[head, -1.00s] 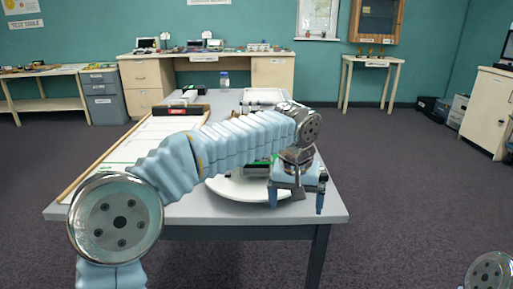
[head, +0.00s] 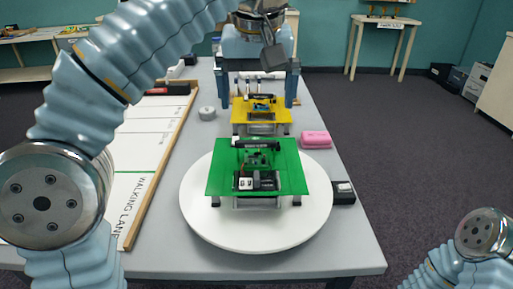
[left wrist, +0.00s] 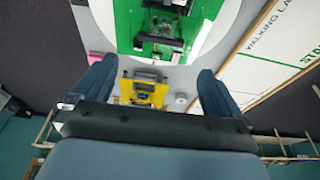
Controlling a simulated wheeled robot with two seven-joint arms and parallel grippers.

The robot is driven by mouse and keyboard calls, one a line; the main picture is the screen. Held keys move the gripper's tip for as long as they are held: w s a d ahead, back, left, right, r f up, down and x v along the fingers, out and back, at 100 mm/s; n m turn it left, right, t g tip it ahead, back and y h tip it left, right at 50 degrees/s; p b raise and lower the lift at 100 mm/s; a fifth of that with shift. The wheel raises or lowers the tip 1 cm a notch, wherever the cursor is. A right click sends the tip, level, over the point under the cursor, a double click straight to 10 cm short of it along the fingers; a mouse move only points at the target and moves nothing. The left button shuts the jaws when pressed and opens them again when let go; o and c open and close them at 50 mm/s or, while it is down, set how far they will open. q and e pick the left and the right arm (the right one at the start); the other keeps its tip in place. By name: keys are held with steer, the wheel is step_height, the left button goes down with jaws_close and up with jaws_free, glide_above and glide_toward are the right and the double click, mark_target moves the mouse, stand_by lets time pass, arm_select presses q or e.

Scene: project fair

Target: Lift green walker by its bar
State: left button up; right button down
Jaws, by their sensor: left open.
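The green walker (head: 290,170) stands on a round white disc (head: 255,238) near the front of the table. Its dark bar (head: 258,145) runs across the rear part of its green plate. It also shows in the left wrist view (left wrist: 128,25), at the top. My left gripper (head: 257,95) is open and empty, fingers pointing down, beyond the green walker and above the area of the yellow walker (head: 240,112). In the left wrist view the yellow walker (left wrist: 143,88) appears between the open fingers (left wrist: 155,88). My right gripper is out of view; only part of that arm shows.
A walking lane board (head: 130,185) with a wooden edge lies left of the disc. The front right of the table (head: 355,245) is clear.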

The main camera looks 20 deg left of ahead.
mark_target(256, 141)
arm_select(q)
steer(key=b+x, duration=0.1)
steer(key=x, duration=1.2)
steer(key=shift+a+f, duration=0.1)
steer(key=shift+f, duration=0.2)
steer(key=c, duration=0.7)
steer(key=shift+r, duration=0.1)
steer(key=shift+c, duration=0.6)
steer(key=shift+r, duration=0.1)
